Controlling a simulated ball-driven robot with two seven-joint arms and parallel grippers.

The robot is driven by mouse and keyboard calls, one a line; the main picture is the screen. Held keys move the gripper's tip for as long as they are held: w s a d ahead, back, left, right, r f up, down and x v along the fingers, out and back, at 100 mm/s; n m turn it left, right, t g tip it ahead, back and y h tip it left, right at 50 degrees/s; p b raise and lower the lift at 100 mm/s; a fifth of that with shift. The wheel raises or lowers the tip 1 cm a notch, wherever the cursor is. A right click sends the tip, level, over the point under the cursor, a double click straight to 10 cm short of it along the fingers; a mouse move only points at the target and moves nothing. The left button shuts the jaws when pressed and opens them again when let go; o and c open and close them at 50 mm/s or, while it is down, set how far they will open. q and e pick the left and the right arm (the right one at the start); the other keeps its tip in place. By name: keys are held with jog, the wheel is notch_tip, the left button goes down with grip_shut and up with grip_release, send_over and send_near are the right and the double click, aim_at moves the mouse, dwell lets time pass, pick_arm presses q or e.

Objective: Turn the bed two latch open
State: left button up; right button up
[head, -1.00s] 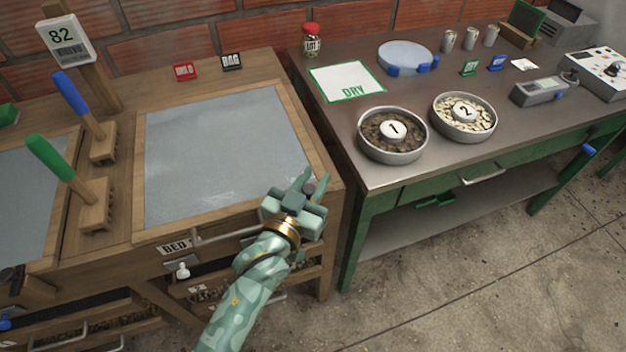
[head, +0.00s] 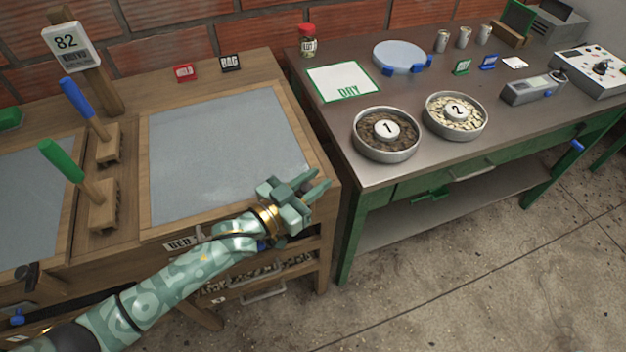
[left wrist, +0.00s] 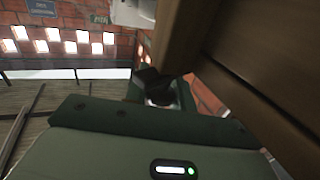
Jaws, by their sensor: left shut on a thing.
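The right-hand drying bed, a wooden frame (head: 145,213) around a grey screen (head: 205,145), carries a front label reading BED (head: 180,243); its number is covered by my arm. My left gripper (head: 314,183) is at this bed's front right corner, fingers pointing right and slightly up. It is shut on the latch, which the fingers mostly hide in the head view. In the left wrist view a dark rounded piece (left wrist: 158,88), probably the latch, sits beyond my gripper's body beside a brown wooden beam (left wrist: 190,35). My right gripper is out of view.
A green-framed table stands close on the right, with bowl one (head: 386,140), bowl two (head: 456,117) and a DRY sheet (head: 343,83). Blue (head: 85,105) and green (head: 62,160) levers stand left of the bed. Floor (head: 420,290) is clear in front of the table.

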pick_arm(q)
jog(key=o, duration=1)
jog(key=shift+c, duration=0.2)
jog(key=shift+a, duration=0.1)
jog(key=p+v, duration=0.2)
jog(key=v, duration=1.4)
jog(key=shift+p, duration=0.3)
jog(key=shift+s, duration=0.1)
jog(key=shift+c, duration=0.4)
